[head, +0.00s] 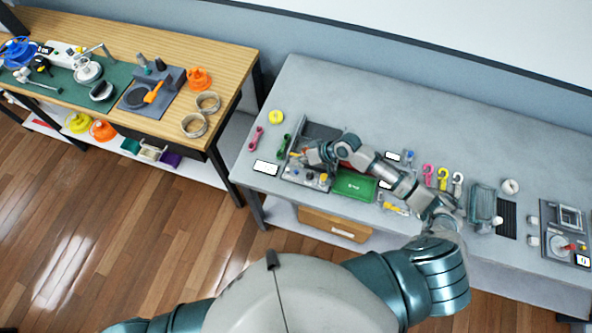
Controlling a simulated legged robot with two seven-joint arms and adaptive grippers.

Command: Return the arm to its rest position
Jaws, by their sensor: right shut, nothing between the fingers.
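My right arm reaches out over the grey workbench (330,85), bent at the elbow and pointing left. Its gripper (306,156) is above a grey tray or fixture (318,131) at the left part of the bench. The fingers are shut with nothing seen between them, though they are small and partly blend with the parts below. A bit of my left shoulder shows at the bottom edge; my left gripper is not in the picture.
Beneath the arm are a green tray (354,185) and small fixtures. Pink, yellow and white hooks (443,178) stand to its right. Pink (256,138) and green straps lie left. A wooden table (180,50) with tools stands left. The bench's back strip is clear.

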